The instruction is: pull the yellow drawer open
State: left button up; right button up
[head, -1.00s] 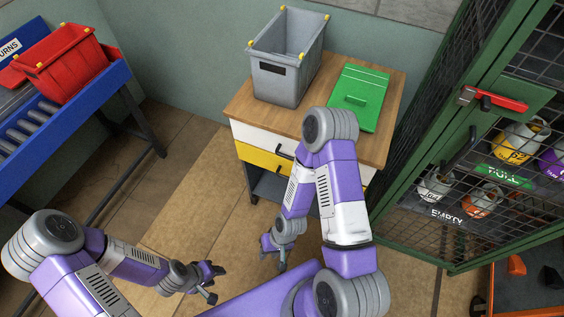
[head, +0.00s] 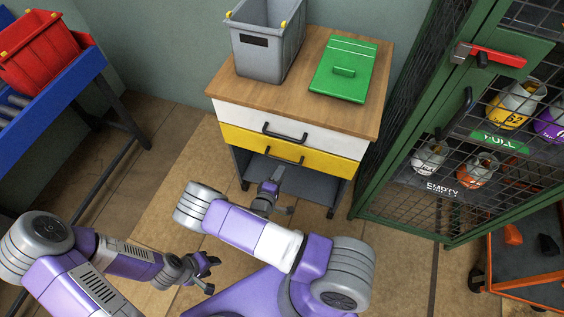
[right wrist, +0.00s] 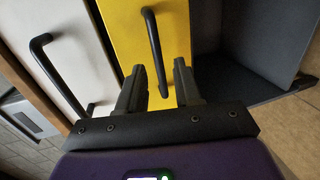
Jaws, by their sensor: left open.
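The yellow drawer (head: 238,138) is the lower drawer of a wooden-topped cabinet and looks shut, its front in line with the white drawer above. Its black bar handle (head: 284,158) runs across the front; in the right wrist view the handle (right wrist: 154,50) shows between my fingertips. My right gripper (right wrist: 158,68) is open, one finger on each side of the handle, with gaps beside it; I cannot tell how deep the bar lies. In the head view the right gripper (head: 275,175) is just below the handle. My left gripper (head: 211,274) is open and empty over the floor.
The white drawer (head: 236,115) has its own black handle (head: 286,134). A grey bin (head: 262,58) and a green lid (head: 345,70) lie on the cabinet top. A green mesh cage (head: 400,170) stands close on the right. Floor before the cabinet is clear.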

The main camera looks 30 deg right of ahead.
aim_at(283, 161)
jog(key=shift+t, duration=0.4)
jog(key=x, duration=0.2)
jog(key=b+x, duration=0.1)
jog(key=x, duration=0.2)
jog(key=w+b+x, duration=0.1)
jog(key=x, duration=0.1)
jog(key=shift+w+a, duration=0.15)
grip_shut()
